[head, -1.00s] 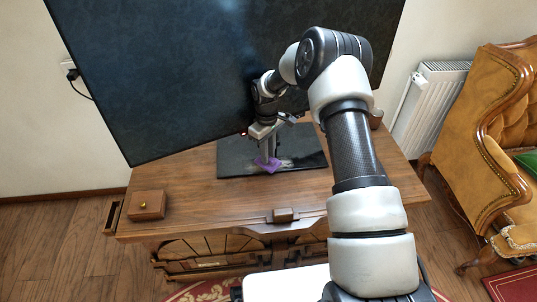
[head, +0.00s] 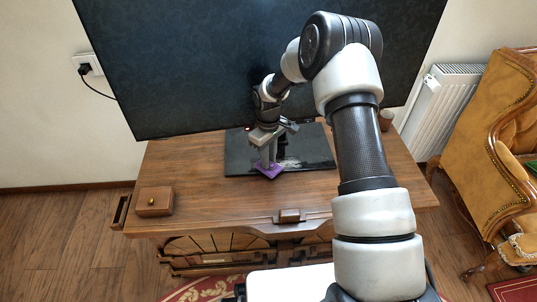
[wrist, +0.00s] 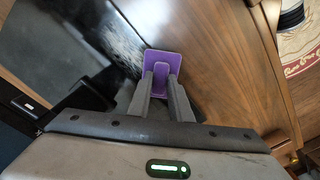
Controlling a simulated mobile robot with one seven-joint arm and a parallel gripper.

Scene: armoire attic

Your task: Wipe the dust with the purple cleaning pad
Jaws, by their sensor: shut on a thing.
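The purple cleaning pad (head: 270,171) is held at the tips of my gripper (head: 267,160), low over the front edge of the black TV base. The wrist view also shows the pad (wrist: 155,60), with both fingers of my gripper (wrist: 162,82) shut on its raised grip. Whether the pad touches the surface I cannot tell. Greyish-white dust (head: 290,163) lies on the glossy black base (head: 240,158), just right of the pad. In the wrist view the dust (wrist: 115,40) shows as a pale speckled patch left of the pad.
The large TV screen (head: 190,70) rises close behind my gripper. The wooden cabinet (head: 215,205) has a small wooden box (head: 154,201) at its left and a brown cup-like object (head: 386,119) at the back right. An armchair (head: 490,150) stands at the right.

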